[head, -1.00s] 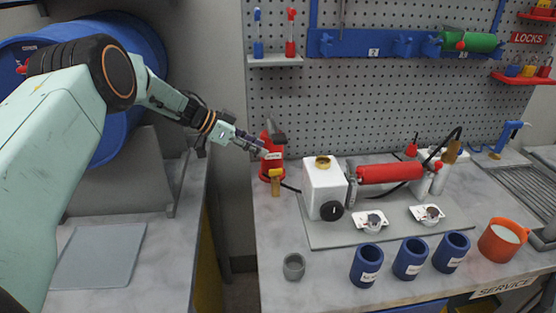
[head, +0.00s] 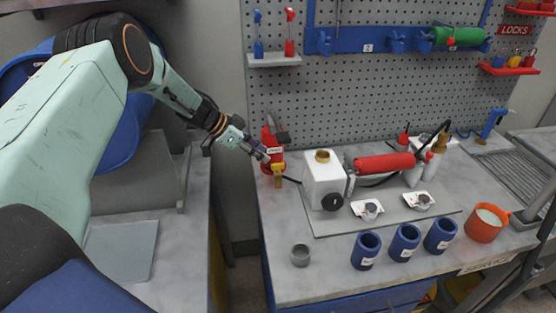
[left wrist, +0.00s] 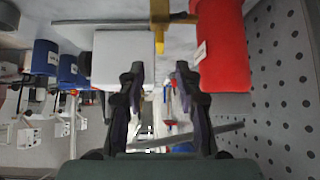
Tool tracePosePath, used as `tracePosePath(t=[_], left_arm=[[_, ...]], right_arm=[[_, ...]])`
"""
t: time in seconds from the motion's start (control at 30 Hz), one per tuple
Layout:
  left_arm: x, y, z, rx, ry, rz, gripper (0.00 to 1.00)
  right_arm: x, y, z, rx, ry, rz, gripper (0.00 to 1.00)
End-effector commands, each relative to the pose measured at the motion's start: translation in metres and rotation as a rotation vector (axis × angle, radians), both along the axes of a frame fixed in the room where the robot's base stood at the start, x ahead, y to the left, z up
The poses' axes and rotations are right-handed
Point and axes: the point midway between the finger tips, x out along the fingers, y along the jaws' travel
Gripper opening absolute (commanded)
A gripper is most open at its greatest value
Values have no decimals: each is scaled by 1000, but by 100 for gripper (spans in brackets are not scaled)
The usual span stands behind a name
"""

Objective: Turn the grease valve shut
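A red grease canister (head: 267,140) stands at the back left of the bench, with a yellow valve handle (head: 278,174) on its front, low down. In the left wrist view the red canister (left wrist: 222,45) is at the upper right and the yellow valve handle (left wrist: 160,28) at the top middle. My left gripper (head: 262,154) is beside the canister, just above and left of the handle. In the left wrist view its two fingers (left wrist: 159,72) are apart and empty, and the handle shows beyond the gap between them. My right gripper is not in view.
A pegboard (head: 350,100) rises behind.

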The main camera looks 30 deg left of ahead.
Motion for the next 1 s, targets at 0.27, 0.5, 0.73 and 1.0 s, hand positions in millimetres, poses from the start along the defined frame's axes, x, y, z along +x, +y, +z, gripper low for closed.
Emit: tracePosePath(t=[0.27,0.5,0.73,1.0], left_arm=[[19,-22,-34,2,2,0,34],[30,-34,-49,0,1,1,34],[31,-36,-50,-2,0,-1,34],[31,-36,-50,-1,0,-1,20]], right_arm=[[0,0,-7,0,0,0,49],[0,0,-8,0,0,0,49],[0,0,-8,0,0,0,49],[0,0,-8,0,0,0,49]])
